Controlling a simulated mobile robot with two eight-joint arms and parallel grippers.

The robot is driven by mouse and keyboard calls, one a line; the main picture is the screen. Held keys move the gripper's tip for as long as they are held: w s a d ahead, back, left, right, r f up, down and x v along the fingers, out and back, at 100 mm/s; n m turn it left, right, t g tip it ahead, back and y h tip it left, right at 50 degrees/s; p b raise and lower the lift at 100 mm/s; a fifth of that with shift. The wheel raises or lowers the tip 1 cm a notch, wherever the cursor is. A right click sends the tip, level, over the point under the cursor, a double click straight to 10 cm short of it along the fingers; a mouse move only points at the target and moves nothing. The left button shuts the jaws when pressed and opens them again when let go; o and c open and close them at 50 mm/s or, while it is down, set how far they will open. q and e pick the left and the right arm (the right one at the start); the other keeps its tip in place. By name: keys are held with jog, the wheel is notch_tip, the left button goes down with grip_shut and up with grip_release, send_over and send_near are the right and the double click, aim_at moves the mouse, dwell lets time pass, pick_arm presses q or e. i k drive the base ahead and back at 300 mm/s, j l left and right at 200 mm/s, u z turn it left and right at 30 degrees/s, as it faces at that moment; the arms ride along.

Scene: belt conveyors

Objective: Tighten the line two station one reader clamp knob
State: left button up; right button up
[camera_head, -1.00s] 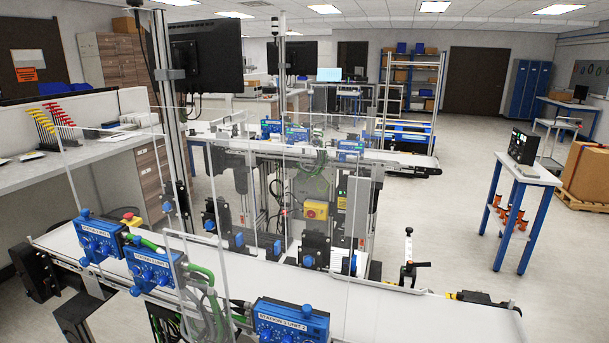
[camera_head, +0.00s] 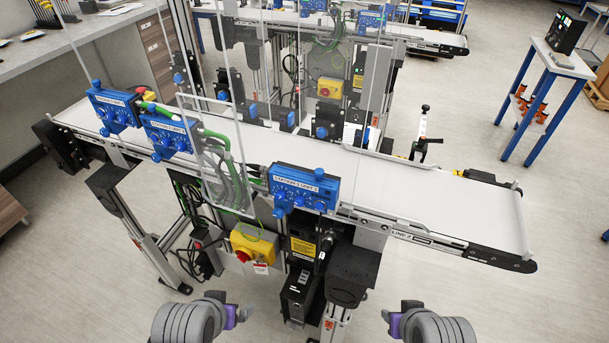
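The near belt conveyor (camera_head: 455,205) carries a LINE 2 label at its right end. A blue unit (camera_head: 303,187) on its near rail has a label that seems to read STATION 1 UNIT 2. It has a blue knob on top (camera_head: 319,173) and blue knobs on its lower front (camera_head: 280,204). I cannot tell which knob is the reader clamp knob, or how tight any is. My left gripper (camera_head: 240,314) and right gripper (camera_head: 390,320) are at the bottom edge, apart and below the conveyor, touching nothing visible. Their fingers are too small and turned to read.
Two more blue units (camera_head: 168,137) (camera_head: 112,108) sit farther left on the rail. A clear panel frame (camera_head: 216,150) with green cables stands between units. Below hang a yellow box with a red button (camera_head: 253,245) and a black box (camera_head: 301,292).

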aim_at(278, 212)
jog(key=l+u, duration=0.8)
jog(key=k+l+u, duration=0.15)
jog(key=u, duration=0.25)
